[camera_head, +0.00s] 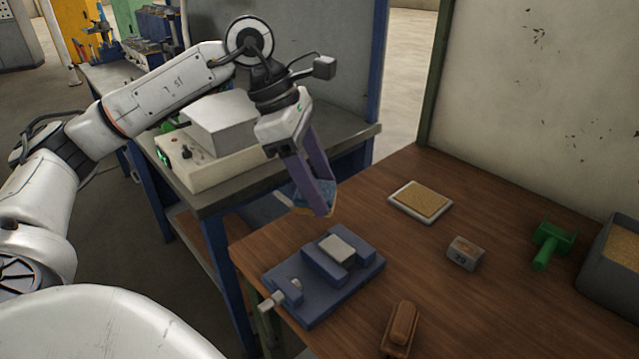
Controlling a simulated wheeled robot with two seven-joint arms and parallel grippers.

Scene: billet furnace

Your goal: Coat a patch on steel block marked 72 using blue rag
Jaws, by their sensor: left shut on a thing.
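My left gripper (309,182) reaches in from the upper left and points down, shut on a blue rag (318,192). The rag shows between and below the purple fingers; its lower edge looks tan. It hangs over the wooden table's back-left part, above and behind the blue vise (322,276), apart from it as far as I can tell. A grey block (465,253) with a dark number on its front stands on the table at the right; the number is too small to read surely. Another pale metal block (338,246) sits in the vise, with no number visible. My right gripper is not in view.
A shallow white tray (394,197) with a tan surface lies at the back of the table. A brown wooden-handled tool (401,328), a green tool (549,243) and a grey bin (596,249) stand around. A grey bench (345,137) with a machine stands behind.

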